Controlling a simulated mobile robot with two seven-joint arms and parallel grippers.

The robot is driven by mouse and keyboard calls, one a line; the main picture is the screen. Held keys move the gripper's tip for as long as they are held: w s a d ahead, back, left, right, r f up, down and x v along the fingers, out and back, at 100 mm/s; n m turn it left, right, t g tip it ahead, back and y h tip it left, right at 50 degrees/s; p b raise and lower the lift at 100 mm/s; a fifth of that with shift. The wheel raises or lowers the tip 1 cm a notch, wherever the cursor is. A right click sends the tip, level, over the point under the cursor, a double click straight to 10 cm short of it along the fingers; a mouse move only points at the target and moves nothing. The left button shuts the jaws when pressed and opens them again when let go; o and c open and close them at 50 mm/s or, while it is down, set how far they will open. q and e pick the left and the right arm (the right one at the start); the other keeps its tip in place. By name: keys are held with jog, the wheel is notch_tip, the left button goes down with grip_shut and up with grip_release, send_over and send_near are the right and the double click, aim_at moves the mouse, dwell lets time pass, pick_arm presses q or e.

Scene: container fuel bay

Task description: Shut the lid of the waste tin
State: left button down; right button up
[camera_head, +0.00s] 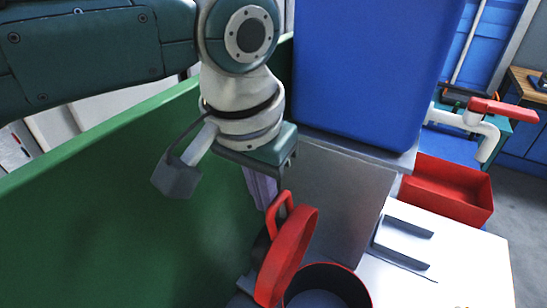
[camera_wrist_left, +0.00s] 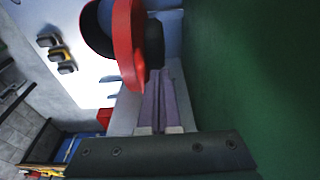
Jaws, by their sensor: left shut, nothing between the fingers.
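The waste tin (camera_head: 362,286) is at the bottom of the head view, dark inside with a red rim and cut off by the frame edge. Its red lid (camera_head: 290,258) stands open, tilted up on the tin's left side, with a red loop handle (camera_head: 279,212). The lid (camera_wrist_left: 127,50) and the tin's dark opening (camera_wrist_left: 97,30) also show in the left wrist view. My left gripper (camera_head: 269,206) points down just above and behind the lid, its purple fingers shut and empty. The fingertips (camera_wrist_left: 162,72) are close to the lid; whether they touch it is unclear. My right gripper is out of view.
A green panel (camera_head: 110,200) runs along the left. A big blue container (camera_head: 370,70) stands behind the tin. To the right are a white surface (camera_head: 470,260) with dark brackets (camera_head: 405,256), an open red bin (camera_head: 447,205) and a white pipe with a red lever (camera_head: 503,110).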

pick_arm(q)
jog(key=shift+s+d+p, duration=0.15)
jog(key=shift+s+d, duration=0.25)
jog(key=shift+d, duration=0.3)
jog(key=shift+s+d+p, duration=0.1)
jog(key=shift+s+d, duration=0.25)
jog(key=shift+d, duration=0.3)
jog(key=shift+s+d+p, duration=0.15)
jog(key=shift+s+d, duration=0.25)
jog(key=shift+d, duration=0.3)
notch_tip(320, 180, up, 9)
jog(key=s+d+p, duration=0.1)
jog(key=p, duration=0.8)
jog(key=shift+d+p, duration=0.3)
